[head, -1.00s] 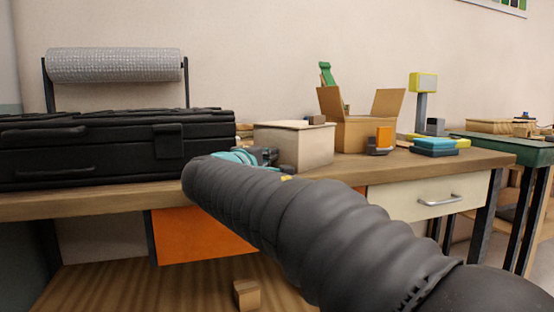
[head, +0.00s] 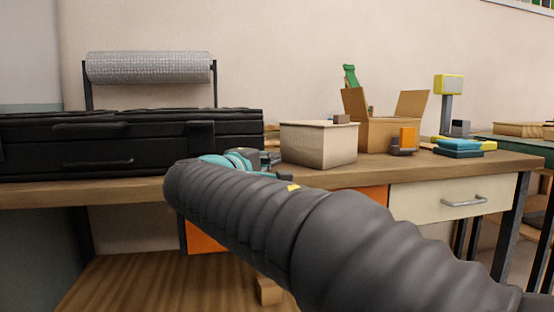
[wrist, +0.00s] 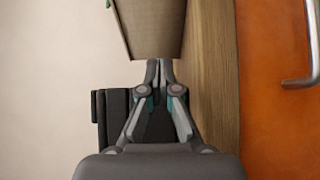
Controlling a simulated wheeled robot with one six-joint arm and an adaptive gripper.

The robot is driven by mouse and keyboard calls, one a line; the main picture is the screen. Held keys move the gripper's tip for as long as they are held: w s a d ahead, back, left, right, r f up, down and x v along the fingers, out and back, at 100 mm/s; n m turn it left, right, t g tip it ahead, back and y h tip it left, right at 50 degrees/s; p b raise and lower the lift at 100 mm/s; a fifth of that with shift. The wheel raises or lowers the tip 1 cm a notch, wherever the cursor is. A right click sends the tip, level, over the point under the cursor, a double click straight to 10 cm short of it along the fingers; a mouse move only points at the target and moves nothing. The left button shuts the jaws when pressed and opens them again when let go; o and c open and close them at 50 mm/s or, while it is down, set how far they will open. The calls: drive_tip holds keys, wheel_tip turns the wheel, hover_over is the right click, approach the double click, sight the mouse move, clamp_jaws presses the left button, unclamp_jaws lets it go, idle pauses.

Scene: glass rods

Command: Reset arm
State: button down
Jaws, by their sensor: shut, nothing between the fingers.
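My gripper (wrist: 158,66) shows in the wrist view with its two fingertips together and nothing between them. Its tips point at the end of a beige box (wrist: 152,25), and I cannot tell whether they touch it. In the head view my dark ribbed arm reaches from the lower right toward the workbench. The gripper's fingers (head: 270,158) show only partly past the arm's end, left of the beige box (head: 318,145). No glass rods can be made out.
A black case (head: 120,145) stands on the workbench (head: 480,164) at the left, under a grey roll (head: 148,67). An open cardboard box (head: 390,134), an orange item (head: 407,138) and blue stacked items (head: 459,146) stand at the right. An orange drawer (wrist: 280,90) lies below the top.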

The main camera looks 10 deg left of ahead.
drive_tip(key=s+d+f+m+g+y+p, duration=0.1)
drive_tip(key=s+d+f+m+g+p, duration=0.35)
drive_tip(key=d, duration=0.65)
drive_tip(key=s+d+f+m+g+y+p, duration=0.1)
drive_tip(key=s+d+f+g, duration=0.2)
drive_tip(key=s+d+f, duration=0.6)
drive_tip(key=s+d+f+m+g+y+p, duration=0.1)
drive_tip(key=s+d+f+m+y+p, duration=0.1)
drive_tip(key=s, duration=0.6)
drive_tip(key=s+d+f+m+g+y+p, duration=0.2)
drive_tip(key=s+f+m, duration=0.3)
drive_tip(key=s, duration=0.3)
drive_tip(key=shift+s+f+m+y+p, duration=0.25)
drive_tip(key=shift+m+y+p, duration=0.1)
drive_tip(key=shift+y+p, duration=0.3)
drive_tip(key=shift+a, duration=0.1)
